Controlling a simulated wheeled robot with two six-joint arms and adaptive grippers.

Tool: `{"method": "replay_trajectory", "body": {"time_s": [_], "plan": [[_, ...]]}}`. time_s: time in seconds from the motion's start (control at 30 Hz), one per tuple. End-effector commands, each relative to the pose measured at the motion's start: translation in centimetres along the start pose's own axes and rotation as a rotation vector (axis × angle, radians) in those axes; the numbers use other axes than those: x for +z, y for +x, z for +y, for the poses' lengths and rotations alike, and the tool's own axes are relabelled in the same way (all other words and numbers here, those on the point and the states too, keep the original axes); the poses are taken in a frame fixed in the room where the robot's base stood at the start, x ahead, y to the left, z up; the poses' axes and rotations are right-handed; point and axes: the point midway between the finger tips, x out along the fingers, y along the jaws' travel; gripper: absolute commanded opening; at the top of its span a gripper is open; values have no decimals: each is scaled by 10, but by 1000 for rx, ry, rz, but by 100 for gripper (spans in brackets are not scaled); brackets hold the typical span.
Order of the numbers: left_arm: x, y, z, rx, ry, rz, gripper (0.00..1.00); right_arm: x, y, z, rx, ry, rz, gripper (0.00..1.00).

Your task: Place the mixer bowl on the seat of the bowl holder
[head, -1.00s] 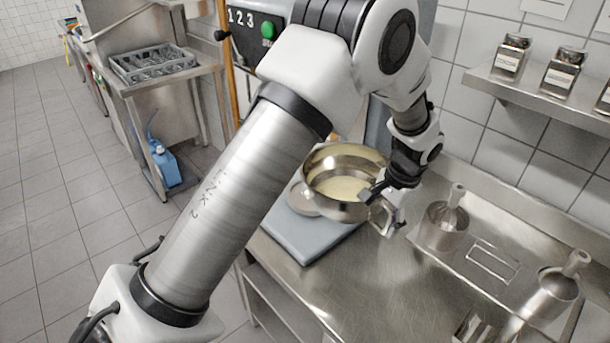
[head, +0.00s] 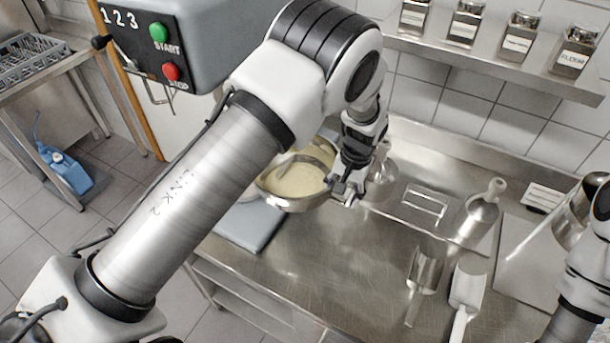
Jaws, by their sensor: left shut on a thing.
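The mixer bowl (head: 291,203) is a shiny steel bowl with pale yellow contents, left of centre in the head view. My left gripper (head: 346,190) is shut on it at its right side, by the rim or handle. The bowl looks roughly upright, above the grey mixer base (head: 252,228). My left arm crosses in front and hides the bowl's left part. I cannot make out the bowl holder's seat, which is hidden behind the arm and bowl. Part of my right arm shows at the right edge, but its gripper is out of view.
The mixer head (head: 215,45) with green and red buttons is at upper left. A steel pot (head: 378,180) stands just right of the bowl.

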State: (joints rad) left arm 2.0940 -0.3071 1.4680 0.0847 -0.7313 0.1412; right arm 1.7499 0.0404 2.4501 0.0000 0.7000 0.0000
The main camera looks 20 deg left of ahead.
Motion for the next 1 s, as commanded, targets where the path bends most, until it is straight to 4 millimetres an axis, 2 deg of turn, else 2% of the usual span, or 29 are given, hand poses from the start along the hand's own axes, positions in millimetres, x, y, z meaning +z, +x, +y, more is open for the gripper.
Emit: {"method": "replay_trajectory", "body": {"time_s": [0.17,0.6,0.7,0.87,1.0], "plan": [[-2,4,-28,2,-4,3,0,0,9,0,0,0,0,40],[-6,17,-143,2,-4,5,0,0,32,0,0,0,0,40],[-7,18,-164,1,-3,4,0,0,35,0,0,0,0,40],[-7,22,-178,-1,0,4,0,0,38,0,0,-1,0,40],[-9,43,-176,-2,1,3,0,0,56,0,0,-1,1,40]]}}
